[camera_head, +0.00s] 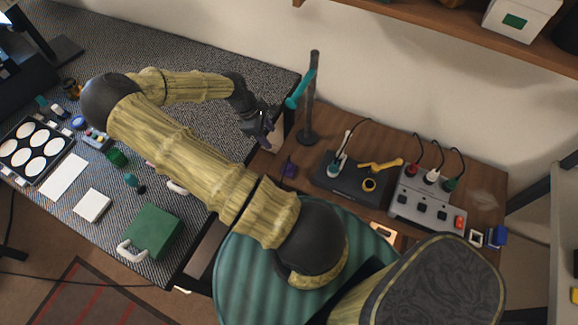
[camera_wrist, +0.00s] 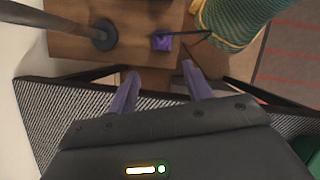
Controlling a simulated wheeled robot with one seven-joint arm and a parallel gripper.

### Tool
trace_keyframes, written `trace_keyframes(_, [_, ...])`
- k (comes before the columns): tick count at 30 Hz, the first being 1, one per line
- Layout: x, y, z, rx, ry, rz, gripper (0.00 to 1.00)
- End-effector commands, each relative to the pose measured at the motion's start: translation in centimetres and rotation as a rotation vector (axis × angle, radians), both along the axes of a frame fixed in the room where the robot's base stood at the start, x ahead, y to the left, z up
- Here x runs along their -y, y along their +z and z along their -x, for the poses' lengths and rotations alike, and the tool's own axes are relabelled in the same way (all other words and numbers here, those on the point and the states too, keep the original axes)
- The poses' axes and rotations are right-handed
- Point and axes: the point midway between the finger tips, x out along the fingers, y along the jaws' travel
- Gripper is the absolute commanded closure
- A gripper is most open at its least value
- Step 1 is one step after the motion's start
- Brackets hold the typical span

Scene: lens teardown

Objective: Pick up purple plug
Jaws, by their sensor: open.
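The purple plug (camera_wrist: 162,42) lies on the brown wooden table near its edge, with a dark cord or thin part running to the right in the wrist view.
A dark stand (camera_head: 308,132) with a teal arm rises beside my gripper. A black box (camera_head: 352,184) and a grey power strip (camera_head: 425,197) with several plugs are to the right. A green ribbed round seat (camera_head: 235,265) is in front. A dark textured table (camera_head: 215,45) adjoins on the left.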

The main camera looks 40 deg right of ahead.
Motion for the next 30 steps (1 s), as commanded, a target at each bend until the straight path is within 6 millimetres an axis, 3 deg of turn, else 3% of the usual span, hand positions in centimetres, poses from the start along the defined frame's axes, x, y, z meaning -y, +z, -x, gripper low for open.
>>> trace_keyframes(18, [2.5,-9.5,3.1,-0.001,-0.003,-0.003,0.50])
trace_keyframes(23, [2.9,-10.9,3.4,0.000,-0.001,-0.001,0.50])
trace_keyframes(30, [2.9,-11.0,3.5,0.001,0.000,-0.001,0.50])
